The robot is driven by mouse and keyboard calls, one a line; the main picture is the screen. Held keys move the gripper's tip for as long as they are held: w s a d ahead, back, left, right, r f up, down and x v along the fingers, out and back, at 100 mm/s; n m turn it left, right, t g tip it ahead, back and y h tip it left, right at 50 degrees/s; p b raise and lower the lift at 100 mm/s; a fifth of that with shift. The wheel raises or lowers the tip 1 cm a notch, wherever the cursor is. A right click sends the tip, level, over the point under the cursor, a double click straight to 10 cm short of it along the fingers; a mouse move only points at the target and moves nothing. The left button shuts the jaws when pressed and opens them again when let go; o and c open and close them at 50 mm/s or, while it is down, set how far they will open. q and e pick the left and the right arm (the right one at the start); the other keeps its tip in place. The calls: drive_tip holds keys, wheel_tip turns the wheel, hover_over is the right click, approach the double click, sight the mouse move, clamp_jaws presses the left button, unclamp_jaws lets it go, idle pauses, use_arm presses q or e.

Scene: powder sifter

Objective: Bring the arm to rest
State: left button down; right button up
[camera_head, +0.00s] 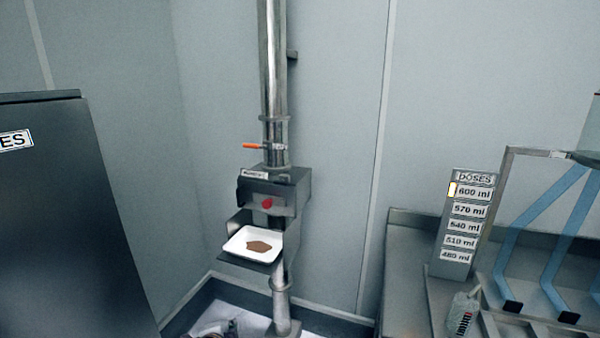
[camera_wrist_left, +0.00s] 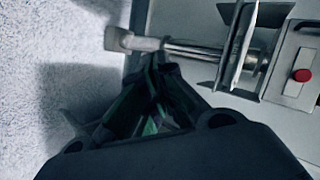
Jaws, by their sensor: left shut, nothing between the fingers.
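My left gripper (camera_wrist_left: 158,62) shows in the left wrist view with its dark fingers together and nothing between them. In the head view only a small part of it shows at the bottom edge (camera_head: 222,328), below the steel sifter. The metal sifter column (camera_head: 275,60) stands against the wall, with an orange-handled valve (camera_head: 255,146) and a box with a red button (camera_head: 267,203). A white tray (camera_head: 236,254) with brown powder (camera_head: 258,246) sits on the shelf under the box, apart from the gripper. My right gripper is in neither view.
A dark cabinet (camera_head: 70,220) stands at the left. At the right, a steel bench (camera_head: 405,265) carries a "DOSES" board (camera_head: 461,225), a container with a barcode label (camera_head: 464,312) and blue strips (camera_head: 545,240). Open floor shows below the column.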

use_arm(q)
drive_tip(key=s+a+f+n+g, duration=0.1)
drive_tip(key=s+f+n+g, duration=0.15)
drive_tip(key=s+n, duration=0.65)
drive_tip(key=s+a+f+n+g, duration=0.15)
drive_tip(key=s+n+g, duration=0.25)
drive_tip(key=s, duration=1)
wheel_tip(320, 180, down, 34)
drive_tip(key=s+a+g, duration=0.1)
drive_tip(key=s+g, duration=0.1)
drive_tip(key=s+a+f, duration=0.3)
drive_tip(key=s+f, duration=0.6)
drive_tip(key=s, duration=0.1)
drive_tip(key=s+a+f, duration=0.4)
drive_tip(key=s+f, duration=0.6)
drive_tip(key=s, duration=0.1)
drive_tip(key=shift+s+m, duration=0.15)
drive_tip(key=shift+m, duration=0.25)
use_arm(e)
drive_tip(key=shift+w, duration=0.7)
